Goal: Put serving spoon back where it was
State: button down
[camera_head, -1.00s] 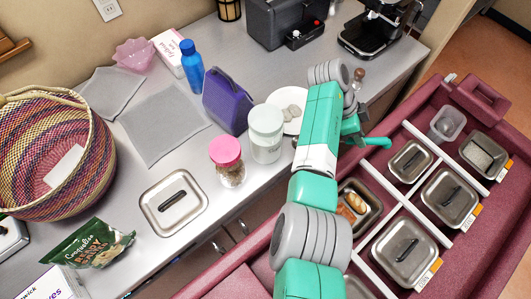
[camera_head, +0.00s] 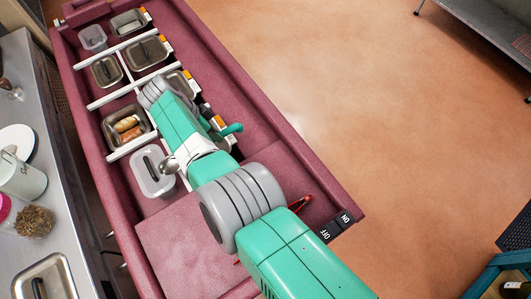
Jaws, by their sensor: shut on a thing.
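My arm reaches over the maroon serving cart from the lower right, and my gripper (camera_head: 224,128) is mostly hidden behind its far links, over the cart's right-hand side. Its fingertips do not show clearly. A shiny rounded metal piece, seemingly the bowl of the serving spoon (camera_head: 168,163), shows at the left edge of my arm, above the cart near an open rectangular container. The rest of the spoon is hidden by my arm. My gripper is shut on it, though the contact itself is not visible.
The cart (camera_head: 190,245) holds a pan of bread rolls (camera_head: 127,128), a pale rectangular container (camera_head: 150,182) and several lidded metal pans (camera_head: 146,52), split by white dividers. A counter with a jar (camera_head: 20,178) stands at left. Open floor (camera_head: 370,110) lies right.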

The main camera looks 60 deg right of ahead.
jog(key=shift+r+p, duration=0.15)
jog(key=shift+p, duration=0.15)
jog(key=shift+s+r+p, duration=0.15)
jog(key=shift+r+p, duration=0.1)
jog(key=shift+p, duration=0.75)
jog(key=s+p, duration=0.2)
jog(key=s, duration=0.3)
jog(key=s+a+f+p, duration=0.1)
jog(key=s+p, duration=0.2)
jog(key=s, duration=0.1)
jog(key=s+f+p, duration=0.1)
jog(key=s+p, duration=0.2)
jog(key=s, duration=0.2)
jog(key=shift+s+a, duration=0.15)
jog(key=shift+s, duration=0.2)
jog(key=shift+s+f, duration=0.15)
jog(key=shift+f, duration=0.8)
jog(key=shift+s+f, duration=0.1)
jog(key=shift+f, duration=0.8)
jog(key=shift+f, duration=0.1)
jog(key=shift+f+b, duration=0.15)
jog(key=shift+b, duration=0.25)
jog(key=c, duration=1.3)
grip_release()
jog(key=shift+r+p, duration=0.3)
jog(key=shift+r, duration=0.05)
jog(key=v, duration=1.2)
jog(key=shift+f+p, duration=0.1)
jog(key=shift+p, duration=0.3)
